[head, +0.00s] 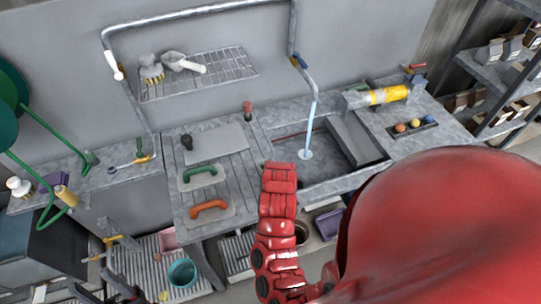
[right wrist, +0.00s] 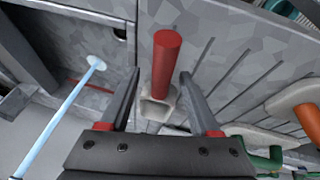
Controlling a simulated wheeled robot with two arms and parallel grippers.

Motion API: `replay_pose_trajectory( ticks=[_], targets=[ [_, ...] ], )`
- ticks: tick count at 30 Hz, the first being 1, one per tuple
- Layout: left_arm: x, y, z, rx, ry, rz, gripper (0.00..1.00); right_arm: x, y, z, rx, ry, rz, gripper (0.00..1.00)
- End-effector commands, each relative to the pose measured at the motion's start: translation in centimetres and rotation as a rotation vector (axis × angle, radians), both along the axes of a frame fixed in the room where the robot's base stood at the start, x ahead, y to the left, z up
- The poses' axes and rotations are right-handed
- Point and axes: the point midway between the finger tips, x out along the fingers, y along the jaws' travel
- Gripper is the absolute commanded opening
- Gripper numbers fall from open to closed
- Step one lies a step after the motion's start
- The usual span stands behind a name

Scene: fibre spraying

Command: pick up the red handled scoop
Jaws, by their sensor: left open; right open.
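The scoop (right wrist: 166,66) shows in the right wrist view with its red cylindrical handle pointing up the picture and a pale, squarish lower part. My right gripper (right wrist: 158,74) is open, with one finger on each side of the scoop in the picture and a visible gap to each. In the head view my red arm hides my right gripper. A small red upright piece (head: 248,106) stands on the counter there; I cannot tell whether it is the same scoop. My left gripper (head: 121,285) is dark, open and small at the lower left.
An orange-handled float (head: 210,208) and a green-handled float (head: 200,174) lie on the slotted counter. A sink with a water stream (head: 311,125) is to the right. A wire rack (head: 225,68) holds a brush and a pale scoop. A teal bucket (head: 182,272) stands below.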

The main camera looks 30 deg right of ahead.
Motion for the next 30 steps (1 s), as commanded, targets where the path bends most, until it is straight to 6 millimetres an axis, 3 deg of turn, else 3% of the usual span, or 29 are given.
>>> replay_pose_trajectory(
  ticks=[26, 30],
  targets=[
    [-0.01, 0.01, -0.6, 0.0, 0.0, 0.0, 0.5, 0.02, 0.02, -0.46, 0.0, 0.0, -0.001, 0.63],
    [-0.01, 0.01, -0.59, 0.0, 0.0, 0.0, 0.5, 0.02, 0.01, -0.46, 0.0, 0.0, -0.001, 0.4]
  ],
)
